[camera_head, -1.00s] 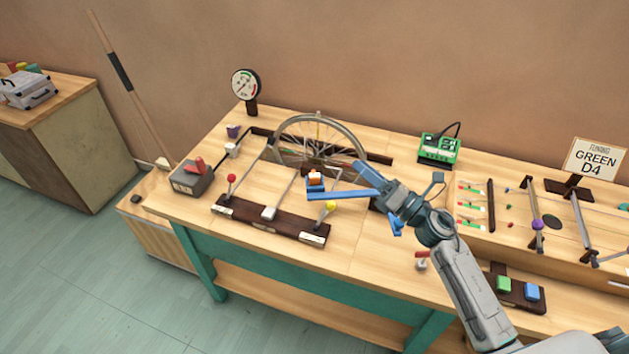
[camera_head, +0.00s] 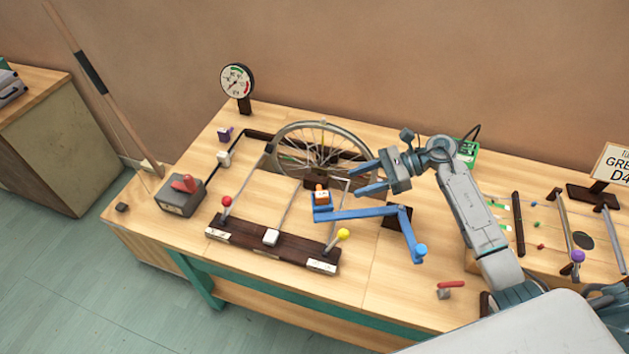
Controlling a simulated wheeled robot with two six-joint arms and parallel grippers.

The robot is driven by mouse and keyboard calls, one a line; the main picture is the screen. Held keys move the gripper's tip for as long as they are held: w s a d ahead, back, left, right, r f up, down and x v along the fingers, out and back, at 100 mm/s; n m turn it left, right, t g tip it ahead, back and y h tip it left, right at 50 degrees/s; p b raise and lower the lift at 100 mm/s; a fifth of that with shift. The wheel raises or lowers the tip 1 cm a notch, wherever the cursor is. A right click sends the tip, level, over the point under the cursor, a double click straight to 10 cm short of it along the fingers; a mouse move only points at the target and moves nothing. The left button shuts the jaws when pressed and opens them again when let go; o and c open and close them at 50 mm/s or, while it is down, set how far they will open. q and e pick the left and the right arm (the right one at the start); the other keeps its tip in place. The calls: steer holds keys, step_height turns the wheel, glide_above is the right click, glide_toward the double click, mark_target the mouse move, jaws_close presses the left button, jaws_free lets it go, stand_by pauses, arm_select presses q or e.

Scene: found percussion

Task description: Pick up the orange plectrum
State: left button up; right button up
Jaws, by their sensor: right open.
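The orange plectrum (camera_head: 321,195) appears as a small orange piece at the left end of a blue arm (camera_head: 360,212), beside the bicycle wheel (camera_head: 320,148). My right gripper (camera_head: 358,179) is open and empty. Its two blue fingers point left, to the right of the orange piece and apart from it in the picture. My left gripper is not in view.
A dark bar (camera_head: 268,246) with red and yellow knobbed levers lies in front of the wheel. A dial gauge (camera_head: 237,82) stands at the back left, and a grey box with a red lever (camera_head: 182,193) at the left. The front right tabletop has some bare room.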

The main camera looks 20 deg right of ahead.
mark_target(324, 194)
steer(key=a+p, duration=0.1)
steer(key=a, duration=0.1)
steer(key=a+f+p, duration=0.1)
steer(key=a, duration=0.1)
steer(key=shift+a, duration=0.4)
steer(key=shift+w+a+f, duration=0.1)
steer(key=shift+a+f, duration=0.1)
steer(key=shift+w+a+p, duration=0.1)
steer(key=shift+a+p, duration=0.15)
steer(key=shift+p, duration=0.2)
steer(key=p+x, duration=0.1)
steer(key=x, duration=0.1)
steer(key=p+x, duration=0.1)
steer(key=x, duration=0.1)
steer(key=shift+a+r+p, duration=0.15)
steer(key=shift+r+p, duration=0.1)
steer(key=shift+p, duration=0.15)
steer(key=shift+a+f, duration=0.25)
steer(key=shift+f, duration=0.05)
steer(key=shift+d, duration=0.1)
steer(key=shift+c, duration=0.4)
steer(key=c, duration=1)
